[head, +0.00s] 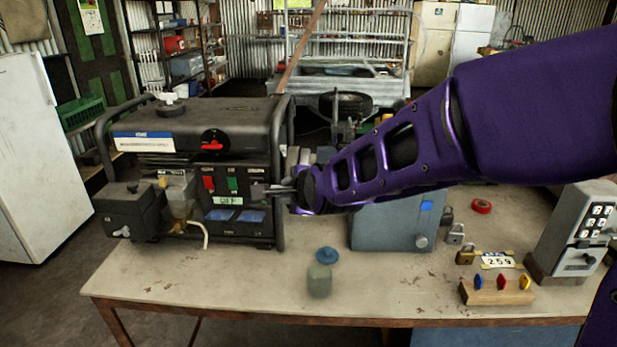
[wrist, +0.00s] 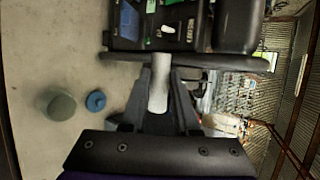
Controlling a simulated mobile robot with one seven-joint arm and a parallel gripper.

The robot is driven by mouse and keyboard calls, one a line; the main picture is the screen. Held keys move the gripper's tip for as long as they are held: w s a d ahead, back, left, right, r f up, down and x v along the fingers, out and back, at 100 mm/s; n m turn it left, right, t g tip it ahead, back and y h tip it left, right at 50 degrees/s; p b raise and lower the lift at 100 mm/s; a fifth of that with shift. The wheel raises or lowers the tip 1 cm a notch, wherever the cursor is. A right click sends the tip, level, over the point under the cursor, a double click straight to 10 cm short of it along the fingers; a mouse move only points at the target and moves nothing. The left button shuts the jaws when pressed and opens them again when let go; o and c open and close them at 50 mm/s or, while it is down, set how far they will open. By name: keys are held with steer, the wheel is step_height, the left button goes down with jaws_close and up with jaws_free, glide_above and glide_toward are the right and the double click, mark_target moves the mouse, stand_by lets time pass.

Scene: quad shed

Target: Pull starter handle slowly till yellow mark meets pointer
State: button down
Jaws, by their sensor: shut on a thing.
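The generator (head: 205,165), black with a frame of tubes, stands at the left of the bench. My gripper (head: 272,188) is at the right end of its front panel, beside the frame's upright tube. In the wrist view my gripper (wrist: 160,98) is shut on a pale grey bar-like piece (wrist: 159,78), which looks like the starter handle. The piece runs between the two dark fingers, close to the generator's frame. My wrist hides the generator's right side in the head view. I cannot make out a cord, a yellow mark or a pointer.
A grey-green jar (head: 319,281) and a blue cap (head: 326,255) are on the bench (head: 385,295) in front. A blue-grey box (head: 388,225) stands under my arm. Padlocks, a wooden block (head: 497,293) and a keypad box (head: 577,235) are at right. The bench's front middle is mostly clear.

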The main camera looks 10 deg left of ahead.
steer(key=shift+s+r+p, duration=0.25)
steer(key=shift+s+p, duration=0.7)
steer(key=shift+p, duration=0.35)
steer(key=shift+w+a+f+b, duration=0.1)
steer(key=shift+w+f+b, duration=0.2)
steer(key=shift+w+b, duration=0.45)
steer(key=shift+w+f+b, duration=0.25)
steer(key=shift+w+b, duration=0.35)
steer(key=shift+b, duration=0.2)
steer(key=c, duration=0.6)
jaws_free()
steer(key=shift+r, duration=0.1)
steer(key=shift+r, duration=0.1)
